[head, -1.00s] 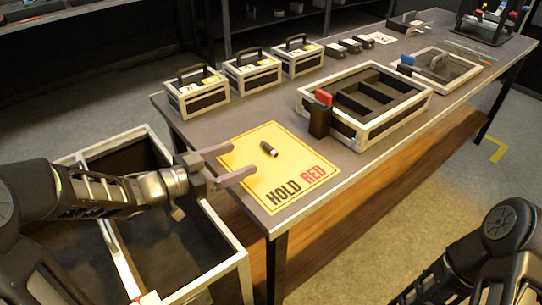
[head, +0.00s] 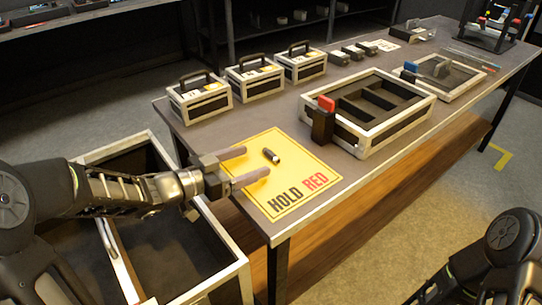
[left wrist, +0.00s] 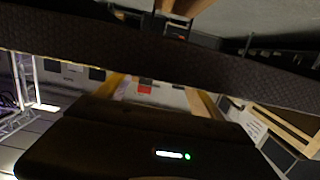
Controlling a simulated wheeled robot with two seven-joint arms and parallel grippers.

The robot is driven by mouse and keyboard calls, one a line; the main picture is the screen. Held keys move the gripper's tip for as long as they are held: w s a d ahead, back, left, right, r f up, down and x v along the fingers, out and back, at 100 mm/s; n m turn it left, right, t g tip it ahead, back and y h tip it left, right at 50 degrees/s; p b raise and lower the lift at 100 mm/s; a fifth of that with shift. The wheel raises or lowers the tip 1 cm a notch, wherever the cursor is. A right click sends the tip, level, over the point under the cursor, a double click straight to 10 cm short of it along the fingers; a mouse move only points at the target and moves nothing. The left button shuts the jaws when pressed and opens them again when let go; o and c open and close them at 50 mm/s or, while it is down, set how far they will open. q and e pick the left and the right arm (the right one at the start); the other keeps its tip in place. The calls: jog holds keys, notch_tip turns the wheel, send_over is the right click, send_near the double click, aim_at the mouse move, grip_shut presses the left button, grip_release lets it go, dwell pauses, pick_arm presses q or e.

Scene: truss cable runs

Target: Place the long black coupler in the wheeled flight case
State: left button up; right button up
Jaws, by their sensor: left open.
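A small dark coupler (head: 271,156) with a pale band near one end lies on the yellow "HOLD RED" mat (head: 255,196) on the table. My left gripper (head: 256,161) is open and empty, its two fingers reaching over the mat's left edge. The coupler is just beyond the fingertips; whether they are at its height I cannot tell. A big open case with pale edges (head: 228,258), likely the flight case, stands below the table at lower left, partly hidden by my left arm. Its wheels do not show. The left wrist view is dark and I cannot pick out the coupler there.
A divided tray (head: 408,123) stands right of the mat, with a black block with a red top (head: 322,121) at its near corner. Several small handled cases (head: 200,98) line the table's back.

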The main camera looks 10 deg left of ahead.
aim_at(269, 155)
pick_arm(q)
jog(key=b+x, duration=0.1)
jog(key=x, duration=0.3)
jog(key=shift+s+f, duration=0.1)
jog(key=shift+w+d, duration=0.35)
jog(key=shift+c, duration=0.4)
jog(key=c, duration=1.5)
notch_tip(269, 155, up, 10)
jog(key=p, duration=0.3)
jog(key=shift+p, duration=0.4)
